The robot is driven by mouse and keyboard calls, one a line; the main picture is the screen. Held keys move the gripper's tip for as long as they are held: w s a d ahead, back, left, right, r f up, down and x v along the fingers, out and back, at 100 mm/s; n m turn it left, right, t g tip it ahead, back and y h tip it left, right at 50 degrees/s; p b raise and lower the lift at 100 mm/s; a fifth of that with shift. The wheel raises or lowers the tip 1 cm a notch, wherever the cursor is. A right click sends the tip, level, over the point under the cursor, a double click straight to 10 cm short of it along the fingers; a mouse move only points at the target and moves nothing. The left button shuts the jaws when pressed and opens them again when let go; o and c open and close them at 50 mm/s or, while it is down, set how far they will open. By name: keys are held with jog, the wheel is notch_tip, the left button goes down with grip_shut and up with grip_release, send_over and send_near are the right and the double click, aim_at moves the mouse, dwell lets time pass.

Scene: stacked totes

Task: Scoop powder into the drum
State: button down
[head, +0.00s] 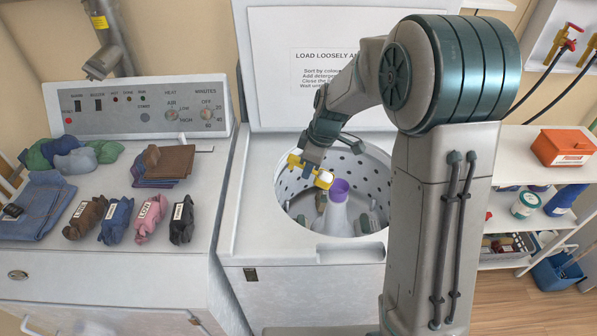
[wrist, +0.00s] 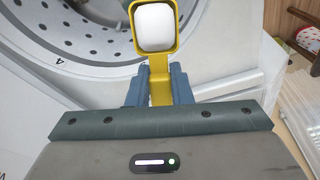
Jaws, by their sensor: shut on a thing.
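My gripper (head: 314,152) is shut on the handle of a yellow scoop (head: 296,162). The scoop's cup, filled with white powder (head: 323,180), is over the open washer drum (head: 373,175), near the purple-topped agitator (head: 337,213). In the wrist view, the fingers (wrist: 160,78) grip the yellow handle, and the cup of powder (wrist: 155,27) appears level. The drum's perforated wall (wrist: 60,35) shows to the left in that view. I cannot tell whether powder lies on the drum's floor.
The raised lid (head: 300,110) stands behind the drum. Bundled and folded clothes (head: 40,205) lie on the machine at left. A shelf at right holds an orange box (head: 563,148) and bottles. My arm hides the right side of the washer.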

jog(key=s+r+n, duration=0.1)
jog(key=n, duration=0.1)
jog(key=a+n+h+b, duration=0.1)
jog(key=n, duration=0.2)
jog(key=s+a+r+n+g, duration=0.1)
jog(key=n, duration=0.1)
jog(key=shift+s+a+r+n+b, duration=0.25)
jog(key=shift+s+r+n+b, duration=0.05)
jog(key=shift+s+n+b, duration=0.1)
jog(key=shift+s+r+n+h, duration=0.3)
jog(key=shift+r+n+h, duration=0.1)
jog(key=shift+n, duration=0.6)
notch_tip(320, 180, down, 5)
jog(key=b, duration=0.4)
jog(key=shift+r, duration=0.15)
jog(key=shift+r+g+p, duration=0.2)
jog(key=shift+g+p, duration=0.1)
jog(key=shift+p, duration=0.65)
jog(key=g+h+p, duration=0.2)
jog(key=g+p, duration=0.1)
jog(key=p, duration=0.3)
jog(key=shift+p, duration=0.3)
jog(key=shift+f+n+g+h+p, duration=0.15)
jog(key=shift+n+g+h+p, duration=0.15)
jog(key=shift+p, duration=0.3)
jog(key=shift+p, duration=0.3)
